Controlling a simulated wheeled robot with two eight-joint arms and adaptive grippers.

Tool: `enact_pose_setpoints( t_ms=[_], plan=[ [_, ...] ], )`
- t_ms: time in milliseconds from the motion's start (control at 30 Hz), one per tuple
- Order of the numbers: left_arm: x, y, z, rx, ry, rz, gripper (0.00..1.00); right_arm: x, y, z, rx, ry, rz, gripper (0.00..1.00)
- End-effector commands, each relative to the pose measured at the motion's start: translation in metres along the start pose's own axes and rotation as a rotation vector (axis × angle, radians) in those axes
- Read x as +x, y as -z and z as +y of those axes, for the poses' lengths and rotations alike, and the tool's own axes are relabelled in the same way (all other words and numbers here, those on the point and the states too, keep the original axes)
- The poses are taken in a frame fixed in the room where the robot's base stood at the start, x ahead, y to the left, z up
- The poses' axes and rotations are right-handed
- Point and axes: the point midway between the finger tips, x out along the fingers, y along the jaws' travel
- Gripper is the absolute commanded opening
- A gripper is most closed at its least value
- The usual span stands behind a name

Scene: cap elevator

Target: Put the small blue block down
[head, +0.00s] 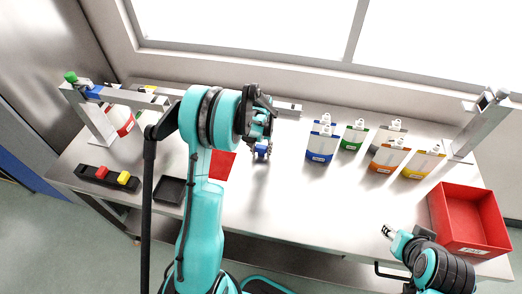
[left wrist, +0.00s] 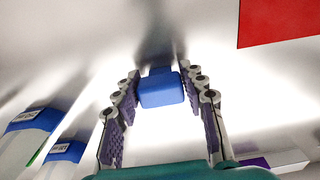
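The small blue block (head: 262,151) is below my left gripper (head: 261,146), over the bare steel table right of the red mat (head: 221,166). In the left wrist view the block (left wrist: 161,90) fills the gap between the fingertips, and my left gripper (left wrist: 160,88) is shut on it. A dark shadow lies beyond the block; whether it touches the table I cannot tell. The red mat also shows in the left wrist view (left wrist: 277,20). My right gripper (head: 388,232) is over the table's front right part; its fingers are too small to read.
Several coloured bags, one blue (head: 321,142), stand at the back right. A red bin (head: 470,248) is at the right end. A black tray (head: 170,191) and a holder (head: 92,182) with a red and a yellow block lie left. The table's middle is clear.

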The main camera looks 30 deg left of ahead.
Motion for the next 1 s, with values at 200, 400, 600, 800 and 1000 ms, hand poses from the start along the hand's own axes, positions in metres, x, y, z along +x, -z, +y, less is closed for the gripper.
enact_pose_setpoints(
  t_ms=[200, 400, 600, 800, 1000],
  plan=[
    [-0.001, 0.000, 0.000, 0.000, 0.000, 0.000, 0.59, -0.001, 0.001, 0.000, 0.000, 0.000, 0.000, 0.40],
    [-0.004, 0.000, 0.000, 0.000, 0.000, 0.000, 0.59, -0.003, 0.003, 0.000, 0.000, 0.000, 0.000, 0.40],
    [-0.035, -0.001, 0.000, 0.000, 0.000, 0.000, 0.59, -0.008, 0.006, 0.000, 0.000, 0.000, 0.000, 0.40],
    [-0.081, 0.000, 0.000, 0.000, 0.000, 0.000, 0.59, -0.014, 0.010, 0.000, 0.000, 0.000, 0.000, 0.40],
    [-0.113, 0.000, 0.000, 0.000, 0.000, 0.000, 0.59, -0.018, 0.013, 0.000, 0.000, 0.000, 0.000, 0.40]
  ],
)
